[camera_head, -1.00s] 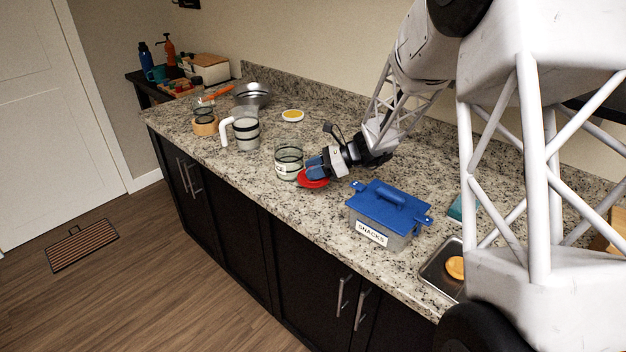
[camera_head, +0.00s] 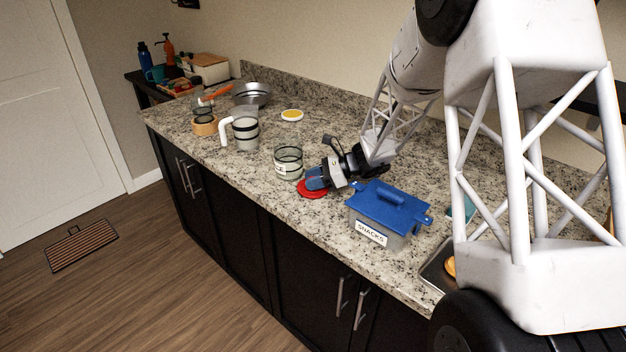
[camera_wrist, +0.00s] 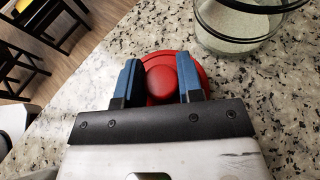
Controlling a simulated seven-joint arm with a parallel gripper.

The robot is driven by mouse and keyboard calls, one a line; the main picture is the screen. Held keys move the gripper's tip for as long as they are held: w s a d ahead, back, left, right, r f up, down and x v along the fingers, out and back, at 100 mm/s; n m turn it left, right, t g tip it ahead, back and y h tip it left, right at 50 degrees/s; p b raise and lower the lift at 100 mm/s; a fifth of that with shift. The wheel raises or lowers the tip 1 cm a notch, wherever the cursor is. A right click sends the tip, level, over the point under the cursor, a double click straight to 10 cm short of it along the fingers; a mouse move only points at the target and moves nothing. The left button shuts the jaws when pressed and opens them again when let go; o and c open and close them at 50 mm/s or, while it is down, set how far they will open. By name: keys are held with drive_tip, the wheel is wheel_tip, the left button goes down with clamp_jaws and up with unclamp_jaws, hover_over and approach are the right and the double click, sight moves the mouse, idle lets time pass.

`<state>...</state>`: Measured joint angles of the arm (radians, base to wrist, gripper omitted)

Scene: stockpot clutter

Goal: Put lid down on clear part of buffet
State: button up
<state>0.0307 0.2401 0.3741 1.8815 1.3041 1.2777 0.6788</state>
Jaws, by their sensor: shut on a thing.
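The red lid (camera_head: 312,189) is at the front part of the granite buffet (camera_head: 262,185), between a glass jar and the snack box. It lies level, on or just above the counter; I cannot tell which. In the wrist view the lid (camera_wrist: 198,70) shows its round knob between my gripper's blue fingers (camera_wrist: 160,80). My gripper (camera_head: 317,178) is shut on the lid's knob from the right side. The gripper hides part of the lid.
An open glass jar (camera_head: 288,162) stands close behind the lid, and it also shows in the wrist view (camera_wrist: 240,25). A blue-lidded snack box (camera_head: 385,215) stands to the right. A white-handled mug (camera_head: 246,133), a yellow-topped dish (camera_head: 292,115) and a metal bowl (camera_head: 252,94) stand farther back.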

drive_tip(key=shift+f, duration=0.1)
drive_tip(key=o, duration=0.9)
drive_tip(key=shift+d, duration=0.1)
drive_tip(key=v, duration=1.2)
